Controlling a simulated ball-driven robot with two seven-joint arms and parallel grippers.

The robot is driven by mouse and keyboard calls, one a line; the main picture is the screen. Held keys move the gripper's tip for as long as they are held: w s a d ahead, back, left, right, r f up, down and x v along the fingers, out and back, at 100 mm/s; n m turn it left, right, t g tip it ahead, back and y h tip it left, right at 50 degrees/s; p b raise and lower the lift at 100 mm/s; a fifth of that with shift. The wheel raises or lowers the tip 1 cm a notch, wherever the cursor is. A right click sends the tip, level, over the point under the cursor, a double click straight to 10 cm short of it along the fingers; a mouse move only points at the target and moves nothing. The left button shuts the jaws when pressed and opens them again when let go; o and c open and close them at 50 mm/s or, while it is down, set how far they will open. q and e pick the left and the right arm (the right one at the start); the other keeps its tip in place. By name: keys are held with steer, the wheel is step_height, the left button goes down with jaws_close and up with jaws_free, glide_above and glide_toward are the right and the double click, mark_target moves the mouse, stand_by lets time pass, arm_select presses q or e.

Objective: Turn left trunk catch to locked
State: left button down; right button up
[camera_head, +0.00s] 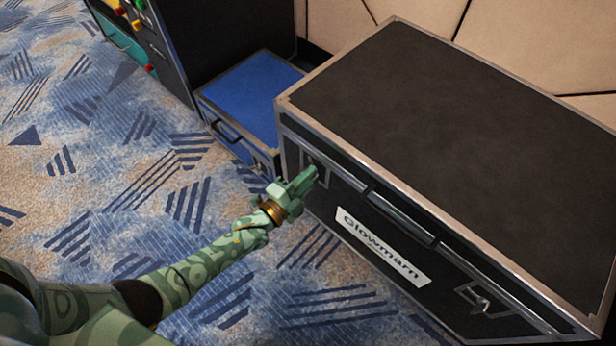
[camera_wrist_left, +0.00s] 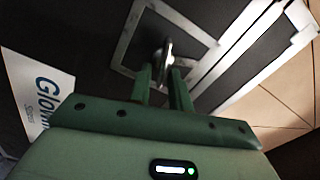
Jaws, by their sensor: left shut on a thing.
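A large black trunk (camera_head: 470,140) with metal edges stands at the right in the head view. My left gripper (camera_head: 312,172) is at the left end of its front face, at the left catch. In the left wrist view the left catch (camera_wrist_left: 166,50) is a metal turn piece inside a square metal plate. The fingers of my left gripper (camera_wrist_left: 167,75) are shut on the turn piece. In the head view the gripper hides most of this catch. The right catch (camera_head: 480,300) shows on the same face, untouched. My right gripper is in neither view.
A white label reading "Glowmarn" (camera_head: 382,245) is on the trunk's front, below a long metal handle (camera_head: 400,216). A smaller blue-topped case (camera_head: 250,97) stands close at the trunk's left. A dark cabinet (camera_head: 215,40) stands behind it. Patterned carpet at the left is clear.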

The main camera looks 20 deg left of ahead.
arm_select(q)
steer(key=shift+s+a+f+m+b, duration=0.1)
steer(key=shift+f+m+b, duration=0.1)
steer(key=shift+m, duration=0.6)
steer(key=shift+f+m+b, duration=0.15)
steer(key=shift+f+m, duration=0.05)
steer(key=shift+m, duration=0.6)
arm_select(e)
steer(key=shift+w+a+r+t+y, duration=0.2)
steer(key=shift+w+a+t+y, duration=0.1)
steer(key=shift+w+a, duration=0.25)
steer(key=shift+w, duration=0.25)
arm_select(q)
steer(key=c, duration=1.6)
jaws_free()
steer(key=shift+a, duration=0.1)
steer(key=shift+r, duration=0.1)
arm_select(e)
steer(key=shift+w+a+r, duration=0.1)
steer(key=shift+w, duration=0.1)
